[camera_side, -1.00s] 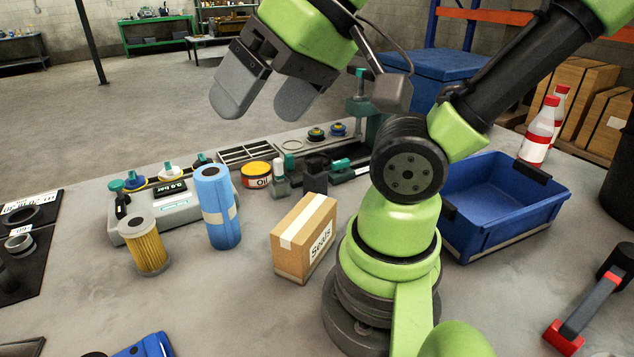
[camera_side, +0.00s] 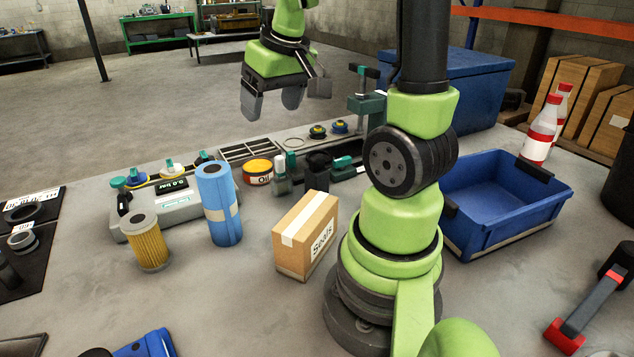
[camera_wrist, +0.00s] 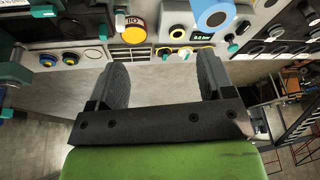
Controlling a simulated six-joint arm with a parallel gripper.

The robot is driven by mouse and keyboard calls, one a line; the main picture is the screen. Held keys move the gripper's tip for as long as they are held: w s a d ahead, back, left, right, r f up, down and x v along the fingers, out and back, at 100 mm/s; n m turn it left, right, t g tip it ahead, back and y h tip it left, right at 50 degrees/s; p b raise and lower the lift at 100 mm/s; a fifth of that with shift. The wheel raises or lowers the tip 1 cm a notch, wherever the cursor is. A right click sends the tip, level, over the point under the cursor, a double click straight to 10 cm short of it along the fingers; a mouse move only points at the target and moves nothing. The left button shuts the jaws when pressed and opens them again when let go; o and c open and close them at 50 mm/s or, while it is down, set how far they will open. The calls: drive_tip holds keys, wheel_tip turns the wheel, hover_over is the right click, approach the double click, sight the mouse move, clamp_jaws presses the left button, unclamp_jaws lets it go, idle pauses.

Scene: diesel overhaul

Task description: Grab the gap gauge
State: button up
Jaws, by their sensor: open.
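I cannot tell which thing is the gap gauge; no item in view is clearly one. My gripper (camera_side: 272,105) is open and empty, raised beyond the back edge of the workbench in the side view. In the wrist view my gripper (camera_wrist: 163,75) shows its two fingers wide apart, with bare grey floor between them and the bench items above. A red, grey and black tool (camera_side: 592,305) lies at the right front of the bench. A blue item (camera_side: 148,345) is partly cut off at the front left.
A blue roll (camera_side: 219,205), yellow filter (camera_side: 149,243), pressure tester (camera_side: 170,207), oil tin (camera_side: 258,171) and Seals box (camera_side: 305,236) stand on the bench. A blue bin (camera_side: 505,205) and bottles (camera_side: 540,130) are at right. Bare bench lies in front of the roll.

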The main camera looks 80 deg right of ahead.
sight(318, 157)
drive_tip(key=s+d+f, duration=0.1)
drive_tip(key=d+f, duration=0.2)
drive_tip(key=f, duration=0.1)
drive_tip(key=s+d+f+g, duration=0.1)
drive_tip(key=s+d+f, duration=0.1)
drive_tip(key=d+f, duration=0.2)
drive_tip(key=s+d+f+g, duration=0.1)
drive_tip(key=d+f, duration=0.3)
drive_tip(key=f, duration=0.1)
drive_tip(key=shift+s+d+m+y, duration=0.15)
drive_tip(key=shift+s+m+y, duration=0.15)
drive_tip(key=shift+s+m, duration=0.1)
drive_tip(key=shift+w+d+f, duration=0.1)
drive_tip(key=shift+w+f, duration=0.05)
drive_tip(key=shift+f, duration=0.85)
drive_tip(key=shift+w+d+f, duration=0.1)
drive_tip(key=shift+d+f, duration=0.05)
drive_tip(key=shift+f, duration=0.9)
drive_tip(key=shift+w+d+f, duration=0.1)
drive_tip(key=shift+w+f, duration=0.05)
drive_tip(key=shift+f, duration=0.85)
drive_tip(key=c, duration=1.2)
drive_tip(key=shift+c, duration=0.2)
drive_tip(key=shift+r, duration=0.15)
